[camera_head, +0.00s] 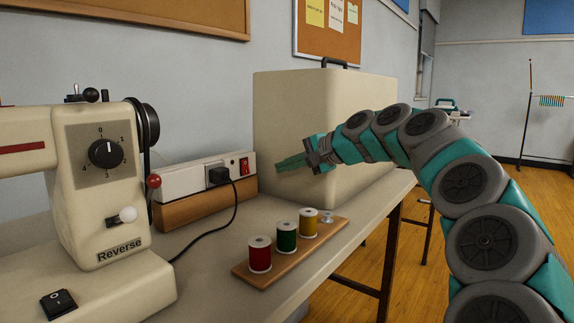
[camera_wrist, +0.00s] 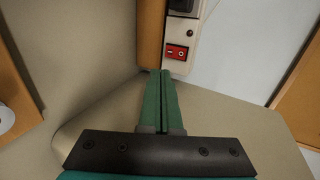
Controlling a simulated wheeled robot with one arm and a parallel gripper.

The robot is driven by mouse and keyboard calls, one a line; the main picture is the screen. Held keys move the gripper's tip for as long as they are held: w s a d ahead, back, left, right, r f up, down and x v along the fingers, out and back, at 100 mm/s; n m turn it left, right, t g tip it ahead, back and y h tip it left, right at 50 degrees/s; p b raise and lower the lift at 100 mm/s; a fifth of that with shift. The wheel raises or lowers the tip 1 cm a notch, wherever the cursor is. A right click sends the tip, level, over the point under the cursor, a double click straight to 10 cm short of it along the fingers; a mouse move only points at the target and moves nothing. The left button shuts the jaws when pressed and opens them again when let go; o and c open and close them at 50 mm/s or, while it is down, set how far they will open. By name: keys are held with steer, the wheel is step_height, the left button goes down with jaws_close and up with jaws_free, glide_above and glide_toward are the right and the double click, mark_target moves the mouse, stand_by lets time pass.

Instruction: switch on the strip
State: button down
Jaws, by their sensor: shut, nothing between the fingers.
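The white power strip (camera_head: 180,183) lies on a wooden block at the back of the table, against the wall. Its red rocker switch (camera_head: 244,165) is at the strip's right end. A black plug (camera_head: 217,176) sits in the strip, with a cord running to the sewing machine. In the wrist view the red switch (camera_wrist: 177,52) shows just beyond my fingertips, a little to their right, with marks on it. My gripper (camera_head: 279,168) has green fingers, shut and empty, to the right of the switch. It also shows in the wrist view (camera_wrist: 160,74). The fingers appear apart from the switch.
A cream sewing machine (camera_head: 72,232) stands at left. A wooden rack (camera_head: 285,265) with red, green and yellow spools is in front of the strip. A large cream case (camera_head: 300,100) stands behind my gripper.

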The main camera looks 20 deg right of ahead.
glide_toward(247, 173)
steer(key=x, duration=0.5)
steer(key=shift+a+f, duration=0.1)
steer(key=shift+f, duration=0.3)
steer(key=shift+w+a, duration=0.35)
steer(key=shift+w, duration=0.2)
steer(key=shift+w+a+p, duration=0.1)
steer(key=shift+w+p, duration=0.05)
steer(key=shift+p, duration=0.2)
steer(key=shift+f, duration=0.1)
